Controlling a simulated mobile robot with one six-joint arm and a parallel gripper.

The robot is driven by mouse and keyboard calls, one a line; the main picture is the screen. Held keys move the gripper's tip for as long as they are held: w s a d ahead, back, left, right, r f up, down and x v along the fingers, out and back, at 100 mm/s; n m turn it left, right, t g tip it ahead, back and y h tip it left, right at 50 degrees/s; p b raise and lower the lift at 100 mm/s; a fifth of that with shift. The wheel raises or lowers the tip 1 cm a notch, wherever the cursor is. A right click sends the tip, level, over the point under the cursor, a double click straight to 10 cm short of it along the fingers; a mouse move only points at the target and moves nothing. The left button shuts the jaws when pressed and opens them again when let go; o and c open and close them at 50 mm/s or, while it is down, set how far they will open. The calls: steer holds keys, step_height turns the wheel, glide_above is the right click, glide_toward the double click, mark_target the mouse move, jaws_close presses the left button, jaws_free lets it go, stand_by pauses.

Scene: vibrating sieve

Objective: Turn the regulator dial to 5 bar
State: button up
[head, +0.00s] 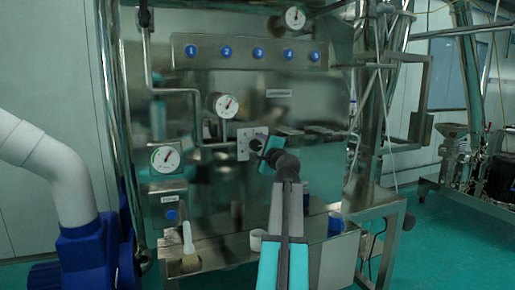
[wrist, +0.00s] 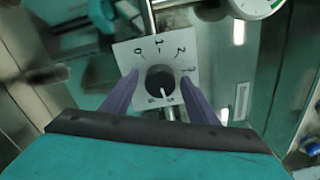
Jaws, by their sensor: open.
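The regulator dial is a dark round knob (wrist: 160,78) on a white plate (wrist: 143,57) marked with numbers; I can make out 0, 1, 2 and 3.
Round gauges (head: 226,105) sit above left of the dial, at lower left (head: 165,157) and at the top. A panel (head: 250,68) with numbered blue buttons runs above.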

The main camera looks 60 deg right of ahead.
steer(key=b+v, duration=0.3)
steer(key=v, duration=1)
steer(key=shift+s+a+b, duration=0.25)
steer(key=shift+b, duration=0.1)
